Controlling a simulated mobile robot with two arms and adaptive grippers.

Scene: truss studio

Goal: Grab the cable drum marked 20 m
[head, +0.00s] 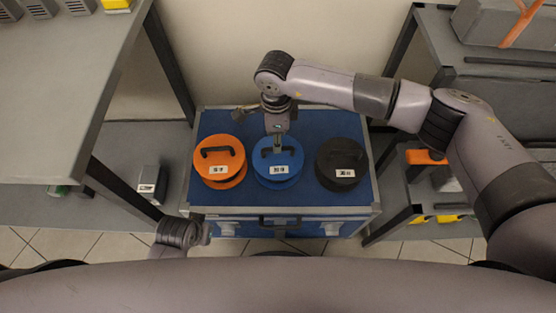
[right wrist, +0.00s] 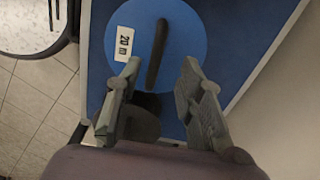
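The blue cable drum (head: 278,163) stands in the middle of three on the blue-topped case. Its label reads 20 m in the right wrist view, where the drum (right wrist: 190,40) shows its black handle (right wrist: 157,55). My right gripper (head: 277,148) is over this drum from behind. In the right wrist view its fingers (right wrist: 160,85) are open, with the handle ahead and between them, and nothing is held. An orange drum (head: 219,180) stands to the left and a black drum (head: 342,182) to the right; their labels are too small to read. My left gripper cannot be made out.
The drums stand on a blue case (head: 322,207) with metal edges. A grey table (head: 65,70) is at the left and grey shelving (head: 480,60) at the right. A small dark box (head: 150,182) stands on the low surface left of the case.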

